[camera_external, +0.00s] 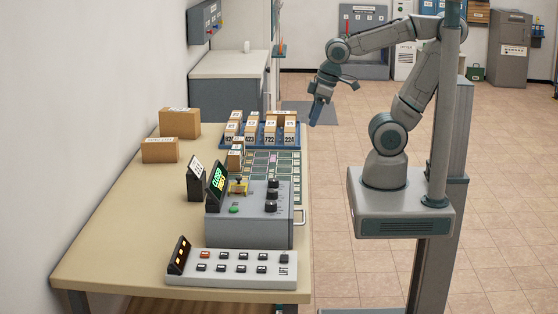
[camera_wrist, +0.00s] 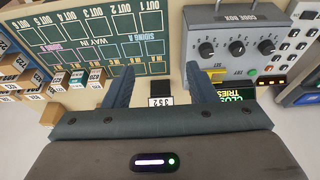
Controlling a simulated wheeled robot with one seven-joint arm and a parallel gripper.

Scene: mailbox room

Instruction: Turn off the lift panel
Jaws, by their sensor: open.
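The lift panel (camera_external: 232,281) is a low white console at the near end of the table. It has rows of black buttons, one red button (camera_external: 205,255), a larger black switch (camera_external: 290,257) beside the LIFT lettering, and a tilted black display (camera_external: 181,255) with lit orange marks. In the wrist view, part of the lift panel (camera_wrist: 291,55) shows at the right edge, with its orange lights (camera_wrist: 274,82). My gripper (camera_external: 317,115) is open and empty, pointing down past the table's right edge, well away from the panel. Its fingers (camera_wrist: 160,84) are spread in the wrist view.
The grey code box (camera_external: 247,230), with knobs and a green-lit display (camera_external: 217,181), stands just behind the lift panel. A green sorting board (camera_wrist: 110,38), a blue rack of small parcels (camera_external: 262,143) and two cardboard boxes (camera_external: 180,122) are farther back. Clear floor lies right of the table.

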